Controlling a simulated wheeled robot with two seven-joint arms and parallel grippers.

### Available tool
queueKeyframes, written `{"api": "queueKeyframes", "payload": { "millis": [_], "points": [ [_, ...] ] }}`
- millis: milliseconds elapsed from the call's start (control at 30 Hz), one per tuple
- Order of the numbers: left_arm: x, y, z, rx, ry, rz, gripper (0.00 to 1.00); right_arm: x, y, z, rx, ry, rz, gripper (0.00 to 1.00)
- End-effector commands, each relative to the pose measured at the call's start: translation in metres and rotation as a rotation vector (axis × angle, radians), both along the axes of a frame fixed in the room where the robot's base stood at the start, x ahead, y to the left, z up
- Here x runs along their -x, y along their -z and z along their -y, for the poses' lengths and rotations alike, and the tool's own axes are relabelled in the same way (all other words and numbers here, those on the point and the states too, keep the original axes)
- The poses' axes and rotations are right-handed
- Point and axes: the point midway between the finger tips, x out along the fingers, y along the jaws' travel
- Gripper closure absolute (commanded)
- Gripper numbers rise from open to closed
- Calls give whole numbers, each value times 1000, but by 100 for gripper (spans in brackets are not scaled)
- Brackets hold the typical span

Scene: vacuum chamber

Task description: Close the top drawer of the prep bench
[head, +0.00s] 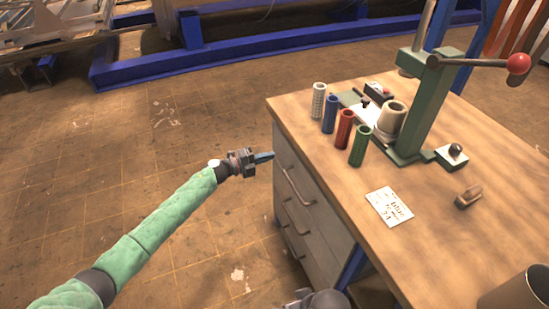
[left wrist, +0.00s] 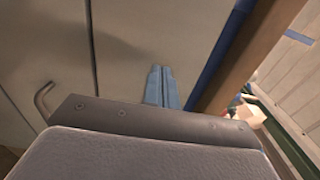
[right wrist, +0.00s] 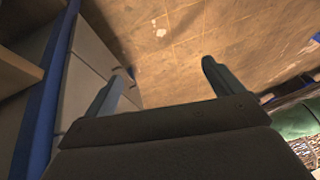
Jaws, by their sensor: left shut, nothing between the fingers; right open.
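The prep bench (head: 430,205) stands at the right in the head view, with a column of grey drawers on its left side. The top drawer (head: 289,163), with a curved metal handle, is just under the worktop. Its front looks about level with the fronts below; a small gap cannot be told. My left gripper (head: 267,157) is shut and empty, its tips close to the upper drawer face. In the left wrist view its fingers (left wrist: 160,75) point at the grey front; contact cannot be told. My right gripper (right wrist: 160,80) is open and empty, low beside the drawers.
On the worktop are several coloured cylinders (head: 345,128), a green press (head: 422,110), a note card (head: 390,206) and a brown container (head: 518,290). A blue bench leg (head: 351,268) stands right of the drawers. Floor left of the bench is clear.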

Motion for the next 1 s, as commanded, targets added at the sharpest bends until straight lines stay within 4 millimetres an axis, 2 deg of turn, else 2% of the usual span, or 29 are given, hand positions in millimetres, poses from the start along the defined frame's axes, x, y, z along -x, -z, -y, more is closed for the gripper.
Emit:
{"api": "queueKeyframes", "payload": {
  "millis": [33,200,500,833,1000],
  "points": [
    [3,3,-12,-3,-1,1,100,2,5,-2,-5,-1,-1,7],
    [14,4,-44,-3,-1,-1,100,3,18,-15,-30,-7,18,7],
    [28,3,-87,-3,-1,-2,100,-6,54,-17,-35,6,50,7],
    [31,1,-98,-1,0,-3,100,-8,62,-17,-36,10,58,7],
    [15,3,-103,-4,-90,-12,100,-5,63,-17,-31,5,42,7]
  ]
}}
